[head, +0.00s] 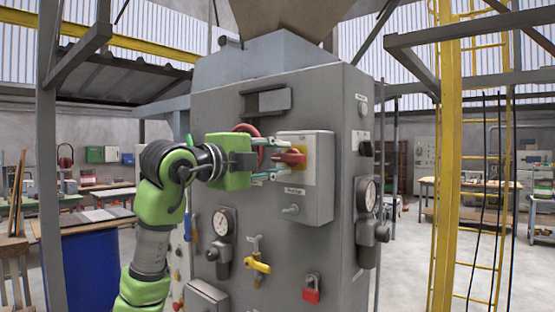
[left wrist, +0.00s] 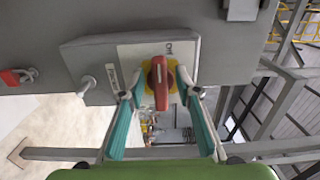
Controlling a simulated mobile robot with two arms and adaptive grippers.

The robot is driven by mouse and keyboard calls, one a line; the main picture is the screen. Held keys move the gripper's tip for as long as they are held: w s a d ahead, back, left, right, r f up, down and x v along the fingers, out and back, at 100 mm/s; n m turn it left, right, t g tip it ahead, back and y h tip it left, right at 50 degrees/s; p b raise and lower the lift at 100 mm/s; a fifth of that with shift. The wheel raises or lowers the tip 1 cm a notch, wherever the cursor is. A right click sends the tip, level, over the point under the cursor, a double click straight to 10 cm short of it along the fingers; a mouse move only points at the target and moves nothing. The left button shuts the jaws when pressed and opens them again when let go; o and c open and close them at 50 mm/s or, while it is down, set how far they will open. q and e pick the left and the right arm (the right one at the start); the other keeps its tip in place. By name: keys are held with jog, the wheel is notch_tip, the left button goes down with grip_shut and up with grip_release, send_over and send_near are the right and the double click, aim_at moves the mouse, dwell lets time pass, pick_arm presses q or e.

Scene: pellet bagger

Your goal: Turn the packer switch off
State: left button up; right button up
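A grey switch box (head: 318,205) on the machine's front carries a red rotary handle (head: 293,158) on a yellow plate. A small metal toggle (head: 290,210) sits below it on the same box. My left gripper (head: 277,158) is open at the rotary handle. In the left wrist view, the red handle (left wrist: 160,85) lies between the two spread fingertips (left wrist: 160,88), with a gap visible on the left; contact on the right is unclear. The toggle (left wrist: 87,86) is outside the fingers. My right gripper is not in view.
Below the box are a yellow-handled valve (head: 257,266), a red padlock (head: 312,290) and a gauge (head: 222,222). Another gauge (head: 367,194) protrudes from the right side. A red round part shows behind my left gripper. A yellow post (head: 448,150) stands at right.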

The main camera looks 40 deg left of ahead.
pick_arm(q)
jog(key=s, duration=1.1)
jog(key=shift+s+a, duration=0.4)
jog(key=shift+a, duration=0.05)
